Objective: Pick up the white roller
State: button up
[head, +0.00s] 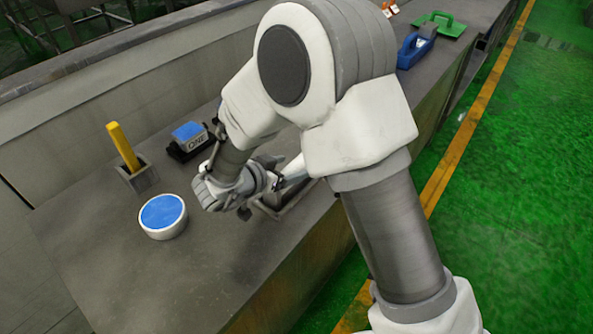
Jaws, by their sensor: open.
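A slim white piece (294,172), which may be the white roller, shows just right of my gripper. It stands at a grey metal holder (287,203) on the bench, and my arm hides part of both. My gripper (262,196) is open and low over the bench, at the left side of the white piece. I cannot tell whether its fingers touch it. I see nothing held.
On the grey bench (215,265), a round white drum with a blue top (163,216), a yellow bar (123,146) in a grey block and a dark blue-topped device (189,140) stand left. Blue (415,48) and green (440,24) tools lie far right. The front bench is clear.

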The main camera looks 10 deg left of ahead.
aim_at(303, 162)
jog(key=x, duration=0.5)
jog(key=shift+w+d+r+b, duration=0.15)
jog(key=shift+d+r+b, duration=0.1)
jog(key=shift+d+b, duration=0.15)
grip_shut()
jog(key=shift+r, duration=0.1)
